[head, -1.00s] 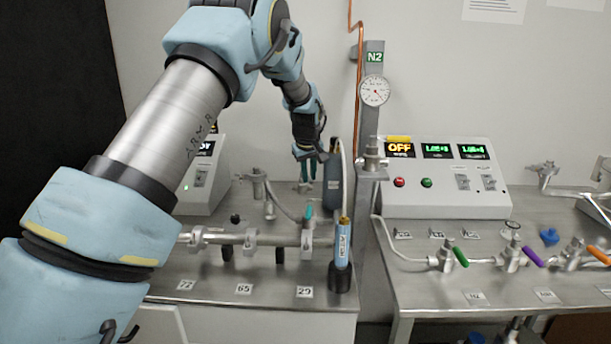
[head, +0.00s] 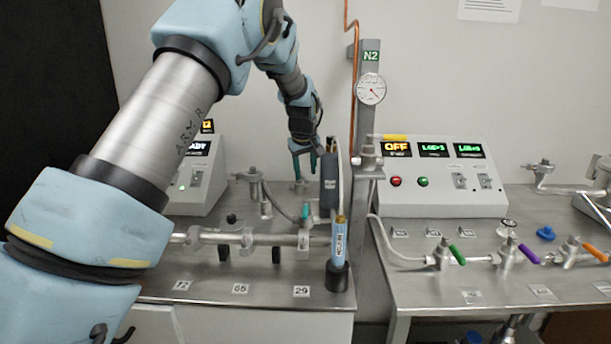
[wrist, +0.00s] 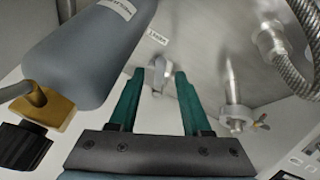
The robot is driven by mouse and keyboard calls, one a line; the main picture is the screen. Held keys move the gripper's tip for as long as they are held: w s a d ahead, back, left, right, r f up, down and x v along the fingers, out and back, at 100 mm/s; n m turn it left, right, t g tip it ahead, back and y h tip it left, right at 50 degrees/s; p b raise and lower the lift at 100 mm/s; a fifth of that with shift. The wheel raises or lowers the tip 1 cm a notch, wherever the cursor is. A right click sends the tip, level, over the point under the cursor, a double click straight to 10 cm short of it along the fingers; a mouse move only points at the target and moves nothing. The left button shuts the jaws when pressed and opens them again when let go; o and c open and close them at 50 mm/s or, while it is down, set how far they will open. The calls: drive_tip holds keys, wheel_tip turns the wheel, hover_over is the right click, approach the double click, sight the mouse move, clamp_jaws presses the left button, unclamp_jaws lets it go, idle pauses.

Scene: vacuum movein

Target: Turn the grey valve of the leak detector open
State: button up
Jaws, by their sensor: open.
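A small grey valve handle (wrist: 158,80) shows in the wrist view between my fingertips, below a white label on the metal surface. My gripper (wrist: 160,73) is open, its two teal fingers on either side of the handle. I cannot tell whether either finger touches it. In the head view my gripper (head: 303,167) points down over the back of the left bench, just left of a dark grey cylinder (head: 329,178). The grey valve cannot be made out there.
The dark cylinder also shows close to my left finger in the wrist view (wrist: 85,55). A metal post with a wing-like part (wrist: 236,112) and a ribbed hose (wrist: 285,60) are at right. A teal-handled valve (head: 305,211) and a blue cylinder (head: 340,243) stand nearer the bench front.

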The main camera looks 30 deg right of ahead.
drive_tip(key=b+v, duration=0.2)
drive_tip(key=v, duration=0.7)
drive_tip(key=shift+s, duration=0.1)
drive_tip(key=shift+a+f+b, duration=0.15)
drive_tip(key=shift+a+b, duration=0.05)
drive_tip(key=shift+b, duration=0.25)
drive_tip(key=shift+c, duration=1.3)
drive_tip(key=shift+s+a+f+n+t+b, duration=0.15)
drive_tip(key=shift+a+n+t+b, duration=0.2)
drive_tip(key=shift+t+b, duration=0.25)
drive_tip(key=shift+c, duration=0.7)
drive_tip(key=a+t+h+b, duration=0.1)
drive_tip(key=s+a+n+t+h+b, duration=0.1)
drive_tip(key=a, duration=0.1)
drive_tip(key=a+t+h+b, duration=0.1)
drive_tip(key=b, duration=0.1)
drive_tip(key=shift+s+a+n, duration=0.15)
drive_tip(key=shift+s+n, duration=0.1)
drive_tip(key=shift+s, duration=0.1)
clamp_jaws()
drive_tip(key=shift+h, duration=0.3)
drive_tip(key=shift+s+d+f+p+x, duration=0.2)
drive_tip(key=shift+p+x, duration=0.5)
drive_tip(key=shift+x, duration=1.3)
drive_tip(key=shift+s+f+p+x, duration=0.3)
drive_tip(key=shift+p+x, duration=0.4)
drive_tip(key=shift+x, duration=1.35)
drive_tip(key=shift+s+d+f+p+x, duration=0.1)
drive_tip(key=shift+s+p+x, duration=0.4)
drive_tip(key=shift+x, duration=1.5)
